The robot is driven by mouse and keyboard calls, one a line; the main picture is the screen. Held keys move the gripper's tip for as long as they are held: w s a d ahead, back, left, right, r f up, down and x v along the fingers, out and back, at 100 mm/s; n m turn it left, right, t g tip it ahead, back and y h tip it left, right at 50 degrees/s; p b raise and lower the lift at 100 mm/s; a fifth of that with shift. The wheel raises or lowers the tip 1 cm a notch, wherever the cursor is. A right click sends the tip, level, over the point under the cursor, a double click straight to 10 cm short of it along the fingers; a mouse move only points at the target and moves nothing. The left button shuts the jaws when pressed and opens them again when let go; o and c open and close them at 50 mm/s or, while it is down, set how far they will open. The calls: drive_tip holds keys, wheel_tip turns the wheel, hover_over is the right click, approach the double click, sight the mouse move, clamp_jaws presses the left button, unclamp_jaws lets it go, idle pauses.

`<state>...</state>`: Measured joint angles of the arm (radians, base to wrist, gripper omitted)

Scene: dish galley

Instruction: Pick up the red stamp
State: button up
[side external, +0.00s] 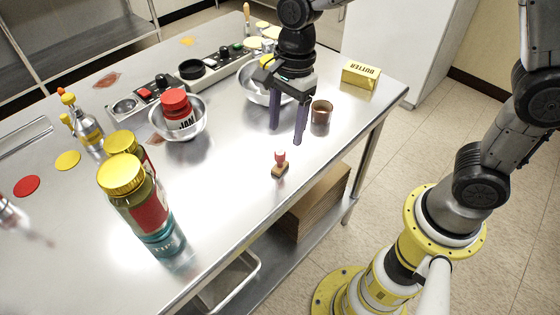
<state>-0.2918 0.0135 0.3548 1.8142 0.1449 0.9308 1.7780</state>
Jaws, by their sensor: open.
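The red stamp (280,163) stands upright on the steel table near its right-hand edge. It has a red knob on a small brown and dark base. My gripper (286,133) is open, with two dark purple fingers pointing down and nothing between them. It is behind the stamp in the side view, with the right fingertip closer to it. The fingers are apart from the stamp. How high the fingertips are above the table is hard to tell.
A brown cup (321,112) stands just right of my fingers, and a yellow butter box (360,75) behind it. Metal bowls (192,133) stand left, one holding a red-lidded jam jar (179,110). Yellow-capped bottles (140,205) stand at front left. Table around the stamp is clear.

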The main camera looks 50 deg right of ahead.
sight(280, 152)
drive_tip(key=shift+w+a+f, duration=0.1)
drive_tip(key=shift+a+f, duration=0.1)
drive_tip(key=shift+f, duration=1.05)
drive_tip(key=shift+w+a+f, duration=0.1)
drive_tip(key=shift+a+f, duration=0.15)
drive_tip(key=shift+f, duration=1)
drive_tip(key=shift+w+a+f, duration=0.1)
drive_tip(key=shift+a+f, duration=0.1)
drive_tip(key=shift+f, duration=1.05)
clamp_jaws()
